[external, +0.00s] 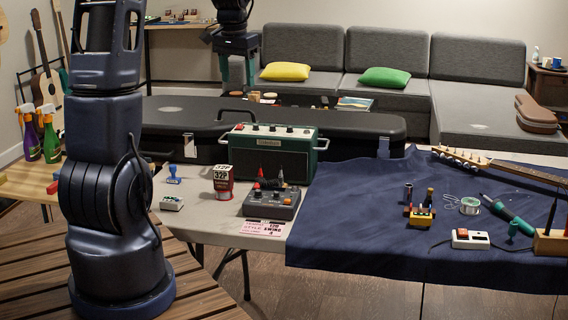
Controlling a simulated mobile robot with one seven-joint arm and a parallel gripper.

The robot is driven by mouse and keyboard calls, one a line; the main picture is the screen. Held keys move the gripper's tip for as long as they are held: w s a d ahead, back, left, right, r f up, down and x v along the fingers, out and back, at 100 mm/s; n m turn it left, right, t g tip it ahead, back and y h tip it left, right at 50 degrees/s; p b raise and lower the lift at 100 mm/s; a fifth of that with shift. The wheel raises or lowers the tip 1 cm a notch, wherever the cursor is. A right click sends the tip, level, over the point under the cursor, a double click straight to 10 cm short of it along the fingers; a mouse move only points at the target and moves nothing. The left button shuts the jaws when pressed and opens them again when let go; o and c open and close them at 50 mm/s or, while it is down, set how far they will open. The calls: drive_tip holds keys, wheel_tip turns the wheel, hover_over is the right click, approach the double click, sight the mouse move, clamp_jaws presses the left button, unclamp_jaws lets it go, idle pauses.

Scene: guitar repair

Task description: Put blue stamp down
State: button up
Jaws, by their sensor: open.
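A small blue stamp (173,174) stands upright on the light table, in front of the black guitar case and left of the amplifier. My gripper (237,72) is at the top of the external view, pointing down with its two fingers apart. Nothing shows between the fingers. It is well above and apart from the stamp in the picture.
The black guitar case (180,117) lies behind. A blue cloth (350,225) with tools covers the right side.

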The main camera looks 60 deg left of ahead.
drive_tip(key=s+d+r+m+t, duration=0.1)
drive_tip(key=s+d+r, duration=0.15)
drive_tip(key=d, duration=0.45)
drive_tip(key=s+d+r+m, duration=0.1)
drive_tip(key=d+r, duration=0.3)
drive_tip(key=d, duration=0.4)
drive_tip(key=s+d+r+t, duration=0.1)
drive_tip(key=s+d+r, duration=0.1)
drive_tip(key=d+r, duration=0.35)
drive_tip(key=s+d+m+t, duration=0.1)
drive_tip(key=s+d+m, duration=0.1)
drive_tip(key=s+d, duration=1.3)
drive_tip(key=shift+s+d+f+m+h, duration=0.25)
drive_tip(key=shift+d+f+m+h, duration=0.2)
drive_tip(key=shift+d, duration=0.15)
